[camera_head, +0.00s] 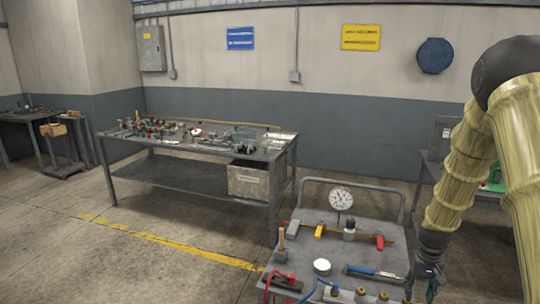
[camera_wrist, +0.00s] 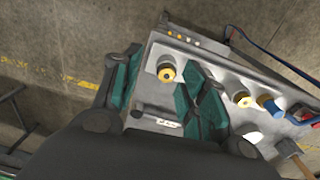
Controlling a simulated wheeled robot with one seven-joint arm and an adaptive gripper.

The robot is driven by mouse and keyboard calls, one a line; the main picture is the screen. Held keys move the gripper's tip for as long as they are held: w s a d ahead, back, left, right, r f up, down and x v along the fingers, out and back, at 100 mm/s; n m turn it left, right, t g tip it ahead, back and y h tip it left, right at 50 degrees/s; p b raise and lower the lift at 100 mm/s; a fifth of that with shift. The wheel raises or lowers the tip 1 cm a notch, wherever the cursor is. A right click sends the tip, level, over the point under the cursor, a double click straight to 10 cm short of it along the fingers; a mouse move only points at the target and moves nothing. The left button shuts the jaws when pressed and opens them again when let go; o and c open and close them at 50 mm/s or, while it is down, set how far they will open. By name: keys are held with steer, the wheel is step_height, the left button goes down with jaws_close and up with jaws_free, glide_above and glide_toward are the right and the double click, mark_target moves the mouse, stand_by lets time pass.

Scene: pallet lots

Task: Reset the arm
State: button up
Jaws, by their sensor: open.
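My arm, with yellow ribbed covers, comes down the right side of the head view. My gripper (camera_head: 425,281) hangs at the front right corner of the grey cart (camera_head: 345,268). In the wrist view my gripper (camera_wrist: 163,62) is open, with its teal finger pads spread apart and nothing held between them. A round brass-coloured piece (camera_wrist: 166,74) shows between the fingers, on the cart top below. Whether the fingers touch the cart cannot be told.
The cart carries a dial gauge (camera_head: 340,198), a white round piece (camera_head: 322,267), a blue-handled tool (camera_head: 374,273) and several small parts. A cluttered workbench (camera_head: 180,152) stands behind left, another bench at the right behind my arm. Floor at the left front is clear.

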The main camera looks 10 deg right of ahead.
steer(key=s+a+f+n, duration=0.1)
steer(key=s+a+f, duration=0.4)
steer(key=a+f, duration=0.25)
steer(key=s+a+f+n, duration=0.1)
steer(key=s+a+f, duration=0.5)
steer(key=f, duration=0.3)
steer(key=s+a+f+n, duration=0.1)
steer(key=s+a+f, duration=0.1)
steer(key=s+a, duration=0.4)
steer(key=s+a+f, duration=0.3)
steer(key=s+a, duration=0.2)
steer(key=s, duration=0.4)
steer(key=s+a+f+n+b, duration=0.1)
steer(key=s+a+f, duration=0.2)
steer(key=s+a, duration=0.3)
steer(key=shift+s+a+n, duration=0.3)
steer(key=shift+s, duration=0.7)
